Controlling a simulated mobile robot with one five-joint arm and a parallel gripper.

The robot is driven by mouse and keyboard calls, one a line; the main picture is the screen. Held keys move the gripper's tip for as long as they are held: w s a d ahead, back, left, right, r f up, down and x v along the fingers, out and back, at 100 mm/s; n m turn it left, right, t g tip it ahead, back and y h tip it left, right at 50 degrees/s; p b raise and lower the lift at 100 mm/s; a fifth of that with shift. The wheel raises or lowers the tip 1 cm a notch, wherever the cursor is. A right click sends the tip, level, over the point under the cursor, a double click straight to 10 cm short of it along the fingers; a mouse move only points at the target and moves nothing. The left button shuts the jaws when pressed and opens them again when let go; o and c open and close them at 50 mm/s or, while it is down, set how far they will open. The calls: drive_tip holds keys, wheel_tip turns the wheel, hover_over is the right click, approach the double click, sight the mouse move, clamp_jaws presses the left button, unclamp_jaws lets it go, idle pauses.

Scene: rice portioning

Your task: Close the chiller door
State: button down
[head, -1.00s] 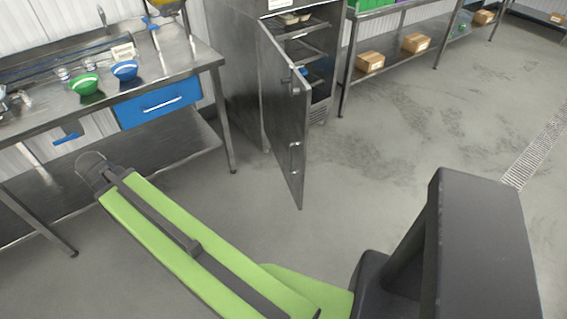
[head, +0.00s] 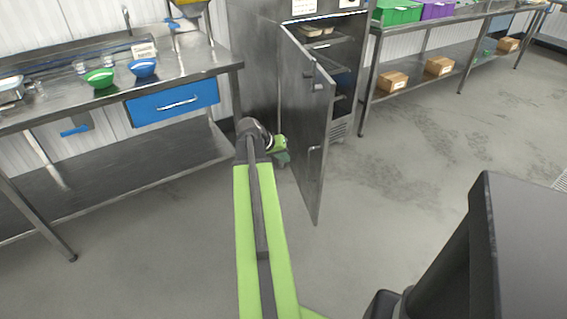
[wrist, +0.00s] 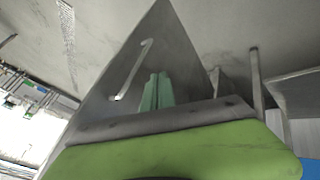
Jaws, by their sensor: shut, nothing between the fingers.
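The chiller door (head: 302,125) is a grey metal panel standing wide open from the chiller cabinet (head: 255,60), its handled face turned left. One handle (head: 313,148) is low on that face. My gripper (head: 282,160) is just left of the door, partly hidden behind my wrist in the head view. In the wrist view the door (wrist: 185,70) fills the middle, with a pale handle (wrist: 132,70). My green gripper fingers (wrist: 155,92) are together and empty in front of it. I cannot tell whether they touch the door.
A steel table (head: 190,62) with a blue drawer (head: 172,102), a green bowl (head: 99,78) and a blue bowl (head: 144,67) stands left of the chiller. Shelving with cardboard boxes (head: 391,82) stands right. The floor (head: 400,190) right of the door is clear.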

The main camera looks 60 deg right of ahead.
drive_tip(key=s+d+f+b, duration=0.3)
drive_tip(key=s+d+f, duration=0.1)
drive_tip(key=shift+s+d+f, duration=0.15)
drive_tip(key=shift+s+d, duration=0.25)
